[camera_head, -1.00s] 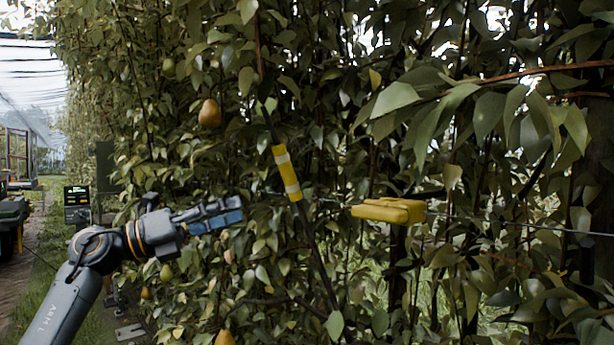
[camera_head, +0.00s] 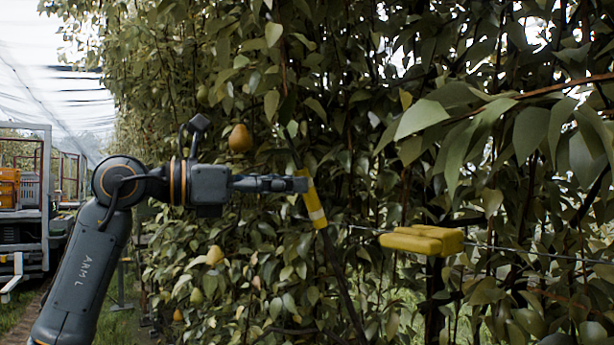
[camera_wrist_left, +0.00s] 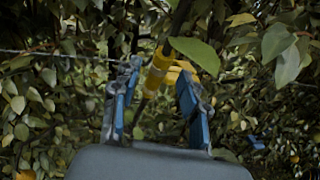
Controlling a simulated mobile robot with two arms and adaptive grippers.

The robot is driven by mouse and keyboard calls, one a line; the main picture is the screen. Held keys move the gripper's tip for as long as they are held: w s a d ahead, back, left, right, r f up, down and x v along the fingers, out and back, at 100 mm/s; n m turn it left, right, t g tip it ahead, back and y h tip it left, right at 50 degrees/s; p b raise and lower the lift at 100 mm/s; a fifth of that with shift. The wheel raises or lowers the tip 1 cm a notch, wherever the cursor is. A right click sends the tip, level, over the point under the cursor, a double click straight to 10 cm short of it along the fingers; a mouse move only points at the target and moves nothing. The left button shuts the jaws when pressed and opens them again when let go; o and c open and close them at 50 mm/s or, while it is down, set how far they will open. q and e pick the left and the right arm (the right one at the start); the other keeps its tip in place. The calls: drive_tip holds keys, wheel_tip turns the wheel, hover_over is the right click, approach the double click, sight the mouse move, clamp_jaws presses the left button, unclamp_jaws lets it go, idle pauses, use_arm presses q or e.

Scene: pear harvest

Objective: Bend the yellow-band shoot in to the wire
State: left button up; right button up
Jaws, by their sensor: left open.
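The yellow-band shoot is a dark, slanting stem with a yellow band (camera_head: 313,203) edged in pale stripes, in the middle of the head view. My left gripper (camera_head: 303,185) is at the band's left side, level with its upper part. In the left wrist view the band (camera_wrist_left: 157,72) shows between the two blue-padded fingers of the open left gripper (camera_wrist_left: 158,103). I cannot tell whether a finger touches it. The wire (camera_head: 530,251) runs across to the right, with a yellow clip-like block (camera_head: 422,240) on it, right of the shoot. My right gripper is out of view.
Dense pear foliage fills the middle and right. A large leaf (camera_wrist_left: 196,55) overhangs the fingers in the left wrist view. A ripe pear (camera_head: 240,138) hangs above my left wrist. A cart with an orange crate (camera_head: 9,188) stands at the far left.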

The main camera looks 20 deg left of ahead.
use_arm(q)
drive_tip(key=shift+p+x, duration=0.35)
drive_tip(key=shift+x, duration=1.7)
clamp_jaws()
